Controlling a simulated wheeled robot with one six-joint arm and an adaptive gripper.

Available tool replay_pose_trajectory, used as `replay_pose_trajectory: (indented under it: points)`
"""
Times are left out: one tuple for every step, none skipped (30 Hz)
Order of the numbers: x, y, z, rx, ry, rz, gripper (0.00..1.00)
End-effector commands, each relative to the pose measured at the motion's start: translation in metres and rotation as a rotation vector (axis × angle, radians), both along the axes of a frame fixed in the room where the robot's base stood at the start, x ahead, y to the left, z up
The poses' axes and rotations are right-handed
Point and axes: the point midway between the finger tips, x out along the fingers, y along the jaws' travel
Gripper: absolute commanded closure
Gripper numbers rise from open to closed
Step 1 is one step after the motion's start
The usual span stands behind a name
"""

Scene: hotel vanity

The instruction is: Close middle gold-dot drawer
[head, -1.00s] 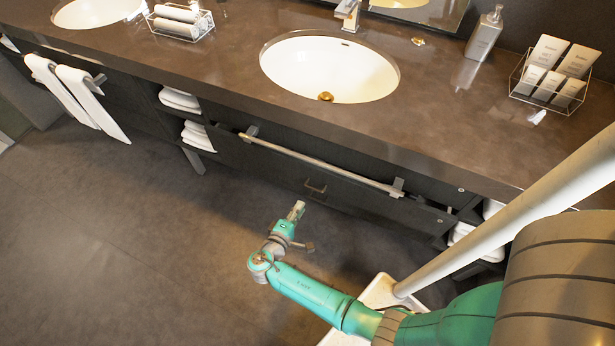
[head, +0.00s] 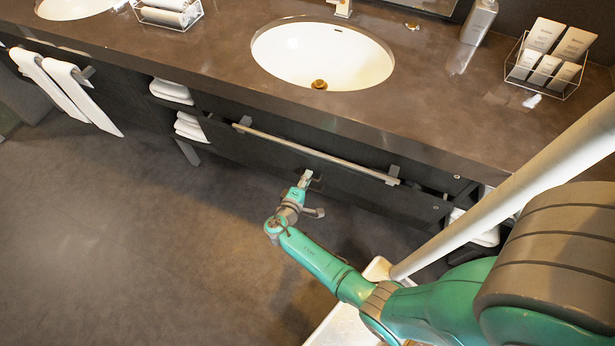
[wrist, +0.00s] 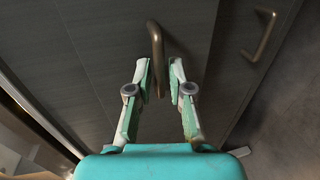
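The drawer (head: 365,190) is a long dark front under the middle sink, standing out from the cabinet with a narrow gap behind its upper edge. I cannot make out a gold dot on it. My gripper (head: 308,175) is at the drawer's handle, which it mostly hides in the head view. In the wrist view the handle (wrist: 155,42) is a bronze bar on a dark panel. My gripper (wrist: 159,70) is open there, one finger on each side of the handle's lower part. I cannot tell whether a finger touches it.
A metal towel rail (head: 310,152) runs across above the drawer front, under the counter edge (head: 290,110). Folded towels (head: 189,127) sit on shelves to the left. Another handle (wrist: 263,36) shows at the wrist view's upper right. The floor (head: 130,230) at left is clear.

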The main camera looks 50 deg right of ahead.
Motion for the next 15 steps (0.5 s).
replay_pose_trajectory:
  points:
    - [0.0008,-0.0038,-0.0006,0.0,0.0,-0.002,0.8]
    - [0.0014,-0.005,-0.0009,0.0,0.0,-0.001,0.8]
    - [0.0021,-0.0062,-0.0013,0.0,0.001,0.0,0.8]
    - [0.0023,-0.0069,-0.0014,0.0,0.001,0.0,0.8]
    - [0.0024,-0.0075,-0.0017,0.0,0.001,0.001,0.8]
    - [0.0025,-0.0079,-0.0019,0.0,0.001,0.001,0.8]
    - [0.0026,-0.0081,-0.0019,0.0,0.001,0.001,0.8]
    - [0.0026,-0.0081,-0.0019,0.0,0.001,0.001,0.8]
    - [0.0026,-0.0081,-0.0019,0.0,0.001,0.001,0.8]
    - [0.0026,-0.008,-0.0019,0.0,0.001,0.001,0.8]
    - [0.0027,-0.008,-0.0019,0.0,0.001,0.001,0.8]
    - [0.0026,-0.0079,-0.0019,0.0,0.001,0.001,0.8]
    - [0.0025,-0.0079,-0.0019,0.0,0.001,0.001,0.83]
    - [0.0026,-0.0079,-0.0019,0.0,0.001,0.001,0.9]
    - [0.0026,-0.0079,-0.0019,0.0,0.001,0.001,1.0]
